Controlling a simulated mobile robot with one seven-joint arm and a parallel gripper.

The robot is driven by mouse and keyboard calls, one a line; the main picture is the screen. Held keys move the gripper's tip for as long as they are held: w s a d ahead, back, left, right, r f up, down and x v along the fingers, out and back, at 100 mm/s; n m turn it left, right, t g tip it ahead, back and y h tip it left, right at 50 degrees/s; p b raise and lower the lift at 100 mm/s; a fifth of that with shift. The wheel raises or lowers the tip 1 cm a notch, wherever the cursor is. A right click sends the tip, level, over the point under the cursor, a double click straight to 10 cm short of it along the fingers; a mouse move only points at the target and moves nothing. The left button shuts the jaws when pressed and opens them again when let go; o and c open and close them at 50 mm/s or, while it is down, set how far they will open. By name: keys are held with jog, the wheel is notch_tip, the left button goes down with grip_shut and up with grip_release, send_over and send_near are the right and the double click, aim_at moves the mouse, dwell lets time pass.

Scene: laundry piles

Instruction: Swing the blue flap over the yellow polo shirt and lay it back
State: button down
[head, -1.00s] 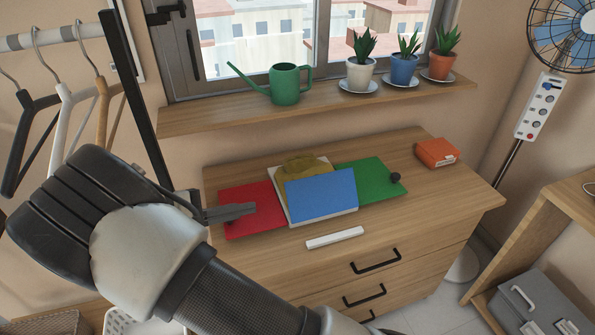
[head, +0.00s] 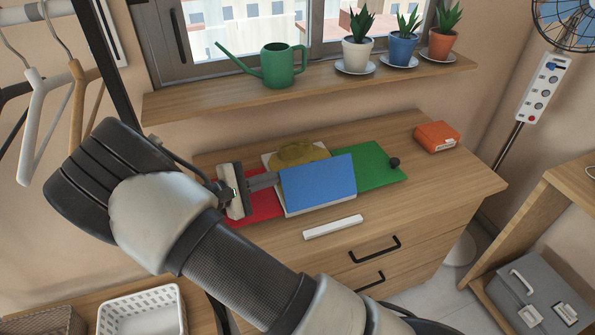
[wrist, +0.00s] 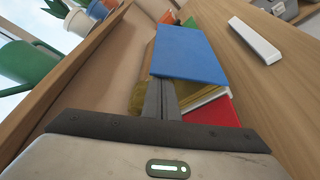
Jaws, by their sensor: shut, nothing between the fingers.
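The folding board lies on the dresser top, with a red panel (head: 268,207) at left and a green panel (head: 376,167) at right. The blue flap (head: 318,183) covers the near part of the yellow polo shirt (head: 298,153); the shirt's far part shows behind it. The flap also shows in the wrist view (wrist: 190,52), with a strip of the shirt (wrist: 138,97) beside my fingers. My gripper (head: 276,180) is shut and empty, fingertips at the flap's left edge. I cannot tell whether the tips are under the flap or touching it.
A white bar (head: 333,227) lies in front of the board. An orange box (head: 437,137) sits at the dresser's right. The windowsill (head: 310,90) overhangs behind, with a green watering can (head: 277,65) and potted plants.

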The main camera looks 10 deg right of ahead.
aim_at(297, 170)
jog(key=x, duration=0.6)
jog(key=shift+w+d+b, duration=0.15)
jog(key=shift+d+b, duration=0.1)
jog(key=shift+b, duration=0.05)
jog(key=shift+a+r, duration=0.1)
